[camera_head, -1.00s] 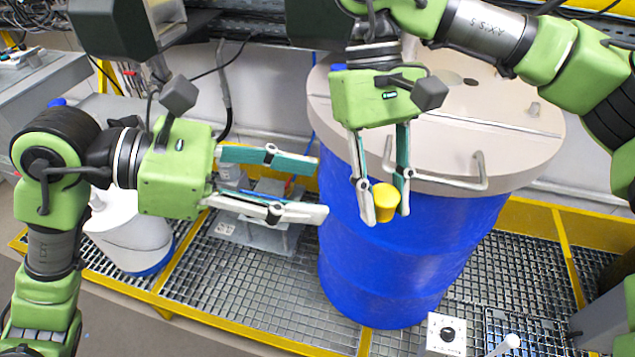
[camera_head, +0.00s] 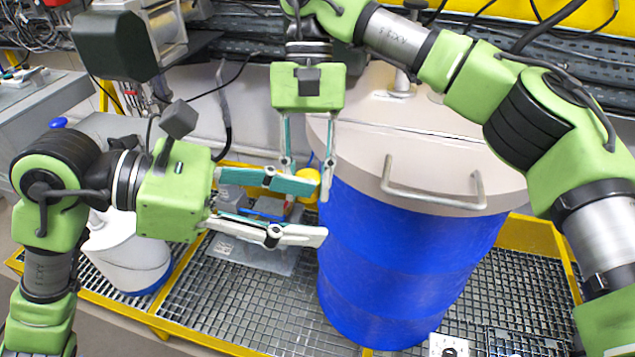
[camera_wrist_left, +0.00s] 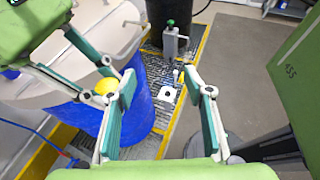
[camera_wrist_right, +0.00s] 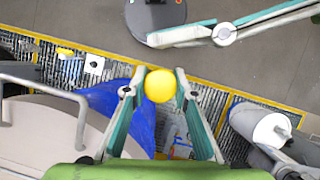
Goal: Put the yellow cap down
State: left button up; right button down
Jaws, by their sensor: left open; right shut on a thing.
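The yellow cap (camera_head: 307,184) is held between the fingertips of my right gripper (camera_head: 306,172), partly hidden behind the left gripper's upper finger in the head view. In the right wrist view the cap (camera_wrist_right: 160,85) sits between both fingertips, above the grating beside the blue drum. It also shows in the left wrist view (camera_wrist_left: 105,86). My left gripper (camera_head: 318,212) is open and empty, its fingers pointing right, in front of and just below the right gripper. Its fingers also show in the left wrist view (camera_wrist_left: 168,91).
The blue drum (camera_head: 400,260) with its beige lid (camera_head: 430,150) and bar handle stands right of both grippers. A white container (camera_head: 125,250) stands at left. The floor grating (camera_head: 240,295) has yellow edges. A small box with a dial (camera_head: 448,345) lies front right.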

pick_arm(q)
jog(key=w+n+g, duration=0.1)
jog(key=n+g, duration=0.1)
jog(key=n, duration=0.2)
pick_arm(e)
jog(key=shift+w, duration=0.1)
pick_arm(q)
jog(key=n+g+h, duration=0.2)
jog(key=n+g, duration=0.3)
jog(key=n, duration=2.2)
send_near(302, 176)
pick_arm(e)
jog(key=shift+a, duration=0.1)
pick_arm(q)
jog(key=x, duration=0.9)
jog(key=shift+d, duration=0.25)
jog(key=c, duration=1.1)
jog(key=o, duration=1.1)
